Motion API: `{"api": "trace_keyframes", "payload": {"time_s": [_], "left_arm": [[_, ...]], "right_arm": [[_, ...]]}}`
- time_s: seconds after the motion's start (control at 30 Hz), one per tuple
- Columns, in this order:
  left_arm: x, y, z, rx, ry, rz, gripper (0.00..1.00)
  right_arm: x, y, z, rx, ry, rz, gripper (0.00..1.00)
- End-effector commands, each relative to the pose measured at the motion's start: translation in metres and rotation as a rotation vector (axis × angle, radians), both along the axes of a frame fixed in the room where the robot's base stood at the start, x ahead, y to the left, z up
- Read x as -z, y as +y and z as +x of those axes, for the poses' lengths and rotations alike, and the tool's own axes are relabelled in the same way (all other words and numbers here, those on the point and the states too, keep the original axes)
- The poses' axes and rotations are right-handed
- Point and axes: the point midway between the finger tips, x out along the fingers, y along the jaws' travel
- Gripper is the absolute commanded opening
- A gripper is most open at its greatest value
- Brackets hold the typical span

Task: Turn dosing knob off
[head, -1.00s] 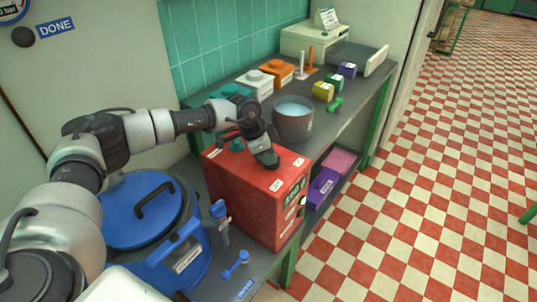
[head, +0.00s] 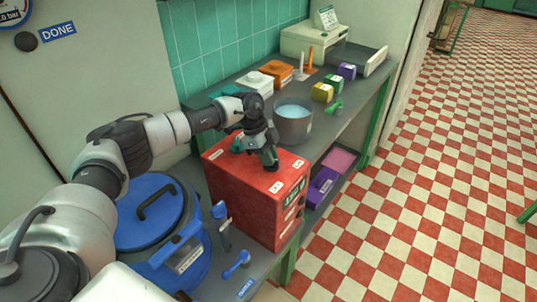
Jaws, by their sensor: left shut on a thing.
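The red dosing box (head: 240,200) stands on the dark bench, with white labels on its top and a small display on its right-hand face. My left gripper (head: 270,164) points down at the top of the box. It is shut on the dosing knob there, which the fingers mostly hide, so its setting cannot be read. A teal fitting (head: 237,146) shows on the box top, left of the gripper. My right gripper is not in view.
A metal pot (head: 293,125) of bluish liquid stands close behind the box. A blue lidded vessel (head: 150,232) is at the left front. Small coloured boxes and a pale scale-like machine (head: 309,42) stand farther back. The checkered floor (head: 440,200) at right is clear.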

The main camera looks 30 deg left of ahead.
Motion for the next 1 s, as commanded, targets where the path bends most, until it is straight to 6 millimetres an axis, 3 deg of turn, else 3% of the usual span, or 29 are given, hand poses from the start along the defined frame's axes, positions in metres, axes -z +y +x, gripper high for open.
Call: {"api": "trace_keyframes", "payload": {"time_s": [0.37,1.0], "left_arm": [[0.0,-0.001,0.004,0.355,-0.002,-0.001,0.0],[0.0,-0.002,0.008,0.89,-0.005,0.002,0.0]], "right_arm": [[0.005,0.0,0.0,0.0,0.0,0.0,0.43],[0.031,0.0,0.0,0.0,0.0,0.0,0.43]]}}
